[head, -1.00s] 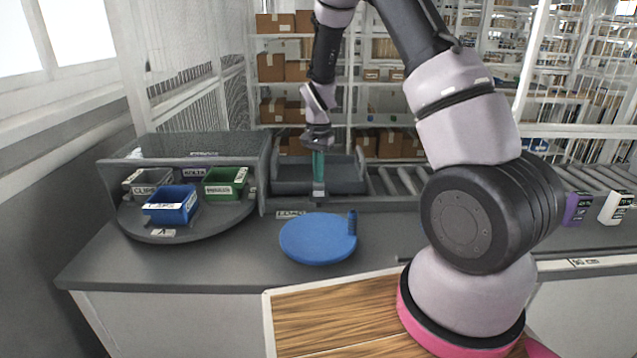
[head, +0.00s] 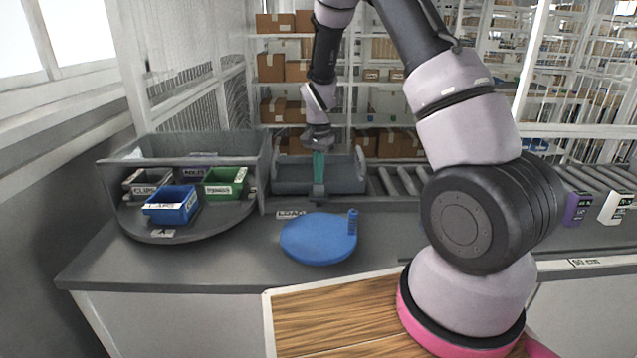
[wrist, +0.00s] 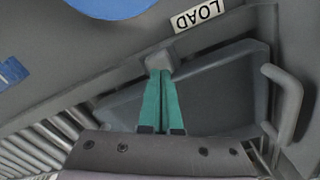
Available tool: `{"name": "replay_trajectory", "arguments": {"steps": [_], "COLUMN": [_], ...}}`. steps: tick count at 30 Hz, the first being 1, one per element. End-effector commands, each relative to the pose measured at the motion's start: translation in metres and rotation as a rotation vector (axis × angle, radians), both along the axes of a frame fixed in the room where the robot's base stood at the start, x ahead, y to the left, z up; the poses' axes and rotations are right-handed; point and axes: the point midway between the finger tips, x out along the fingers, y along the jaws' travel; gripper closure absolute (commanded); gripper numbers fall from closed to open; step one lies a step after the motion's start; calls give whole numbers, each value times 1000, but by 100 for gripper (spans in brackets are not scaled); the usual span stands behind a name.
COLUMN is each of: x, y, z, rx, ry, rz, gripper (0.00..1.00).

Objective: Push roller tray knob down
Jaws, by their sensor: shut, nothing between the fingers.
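The grey roller tray (head: 345,183) stands on the rollers behind the counter. A small grey block that looks like its knob (head: 318,194) is at the tray's front edge, above the LOAD label. My gripper (head: 318,179) has green fingers pointing down, closed together, with the tips right at the top of this block. In the wrist view the fingertips (wrist: 160,74) meet or overlap the grey knob (wrist: 160,61); I cannot tell how firmly they touch. The tray (wrist: 205,88) lies behind the fingers there, with a grey handle-like bar (wrist: 290,105) at right.
A blue round turntable (head: 315,240) with an upright blue peg (head: 352,222) is in front of the tray. A rounded grey shelf at left holds a blue bin (head: 172,207) and a green bin (head: 222,183). Rollers (head: 400,181) run to the right. Purple and white containers stand far right.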

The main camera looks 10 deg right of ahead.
Motion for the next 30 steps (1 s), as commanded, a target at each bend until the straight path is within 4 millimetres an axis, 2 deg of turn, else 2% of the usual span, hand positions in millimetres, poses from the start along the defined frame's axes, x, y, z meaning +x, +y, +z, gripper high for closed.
{"name": "replay_trajectory", "arguments": {"steps": [21, 30], "x": [0, 0], "y": [0, 0], "z": [71, 75], "rx": [0, -1], "ry": [-1, 1], "rz": [1, 0], "gripper": [100, 100]}}
